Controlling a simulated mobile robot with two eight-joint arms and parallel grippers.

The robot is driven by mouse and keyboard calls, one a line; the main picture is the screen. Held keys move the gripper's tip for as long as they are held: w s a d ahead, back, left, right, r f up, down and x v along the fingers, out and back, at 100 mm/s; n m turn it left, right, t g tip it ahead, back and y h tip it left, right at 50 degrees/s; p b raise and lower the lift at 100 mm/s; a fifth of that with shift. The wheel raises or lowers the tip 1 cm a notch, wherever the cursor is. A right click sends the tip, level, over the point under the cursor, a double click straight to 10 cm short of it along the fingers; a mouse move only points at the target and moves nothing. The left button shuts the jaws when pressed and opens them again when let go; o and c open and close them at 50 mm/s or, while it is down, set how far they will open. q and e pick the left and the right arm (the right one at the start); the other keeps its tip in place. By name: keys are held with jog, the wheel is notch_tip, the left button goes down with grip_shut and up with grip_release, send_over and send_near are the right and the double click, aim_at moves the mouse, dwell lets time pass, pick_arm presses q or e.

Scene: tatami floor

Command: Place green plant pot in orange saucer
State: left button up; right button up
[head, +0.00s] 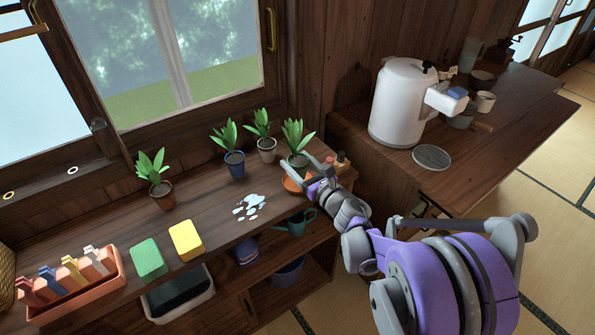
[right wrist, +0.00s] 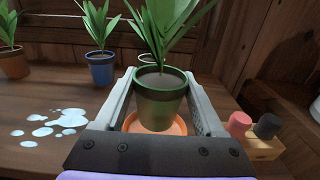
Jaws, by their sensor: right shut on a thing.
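The green plant pot (head: 297,160) holds a leafy plant and stands upright between the fingers of my right gripper (head: 309,168). In the right wrist view the pot (right wrist: 160,100) is between both fingers, and the gripper is shut on it. The orange saucer (head: 292,184) lies on the wooden shelf below the pot; it also shows in the right wrist view (right wrist: 180,128). The pot is over the saucer, but I cannot tell whether its base touches it. The gripper hides part of the saucer. My left gripper is not in view.
A blue pot (head: 236,170), a white pot (head: 267,155) and a brown pot (head: 163,195) stand along the window. A water spill (head: 250,206) lies left of the saucer. Small bottles on a wooden block (right wrist: 262,146) stand close on the right.

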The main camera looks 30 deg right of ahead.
jog(key=shift+f, duration=1.25)
